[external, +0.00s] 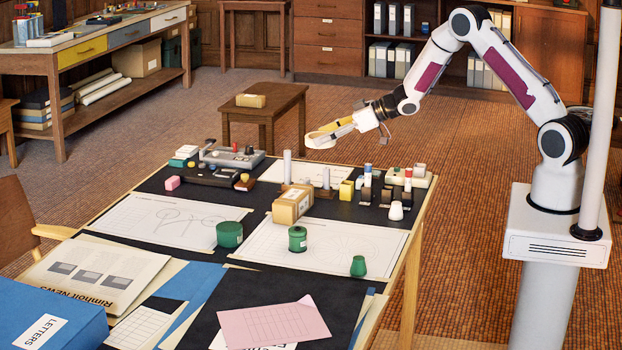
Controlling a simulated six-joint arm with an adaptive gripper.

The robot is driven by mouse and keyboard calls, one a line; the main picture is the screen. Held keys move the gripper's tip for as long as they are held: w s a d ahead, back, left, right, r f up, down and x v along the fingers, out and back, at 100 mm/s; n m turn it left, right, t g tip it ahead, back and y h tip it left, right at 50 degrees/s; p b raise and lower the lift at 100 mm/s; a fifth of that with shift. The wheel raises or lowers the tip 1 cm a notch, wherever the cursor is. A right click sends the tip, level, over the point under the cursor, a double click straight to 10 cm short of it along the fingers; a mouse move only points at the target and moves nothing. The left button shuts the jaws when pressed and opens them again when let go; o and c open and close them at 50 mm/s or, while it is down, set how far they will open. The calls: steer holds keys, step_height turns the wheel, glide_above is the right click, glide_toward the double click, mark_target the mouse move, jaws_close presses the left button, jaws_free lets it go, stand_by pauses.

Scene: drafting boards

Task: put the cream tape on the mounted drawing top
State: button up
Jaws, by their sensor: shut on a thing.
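My gripper (328,131) is above the far edge of the table. It is shut on the cream tape (314,143), a pale ring held clear of the tabletop. The fingers partly hide the tape. Two drawings on white sheets lie on the dark board: a left one (165,222) with a curved line figure, and a right one (345,265) with faint lines. I cannot tell which is the mounted drawing. My gripper is beyond both sheets, apart from them.
A cardboard box (292,204) and green containers (229,234) stand on or beside the sheets. Pale upright posts (287,167), small blocks and dark trays (205,177) crowd the far side. A pink sheet (272,325) and blue box (45,318) lie at the near side.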

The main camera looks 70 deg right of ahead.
mark_target(323, 132)
steer(key=w+d+r+m+h, duration=0.1)
steer(key=w+d+m+h, duration=0.15)
steer(key=d, duration=0.65)
steer(key=shift+n, duration=0.25)
steer(key=shift+w+d+f, duration=0.1)
steer(key=shift+w+f, duration=0.05)
steer(key=shift+f, duration=0.65)
steer(key=shift+w+d+f, duration=0.15)
steer(key=shift+w+f, duration=0.05)
steer(key=shift+f, duration=0.65)
steer(key=shift+w+d+f, duration=0.1)
steer(key=shift+w+f, duration=0.05)
steer(key=shift+f, duration=0.65)
steer(key=shift+f, duration=3.1)
steer(key=shift+f, duration=0.1)
steer(key=shift+f, duration=1.8)
steer(key=shift+f, duration=0.1)
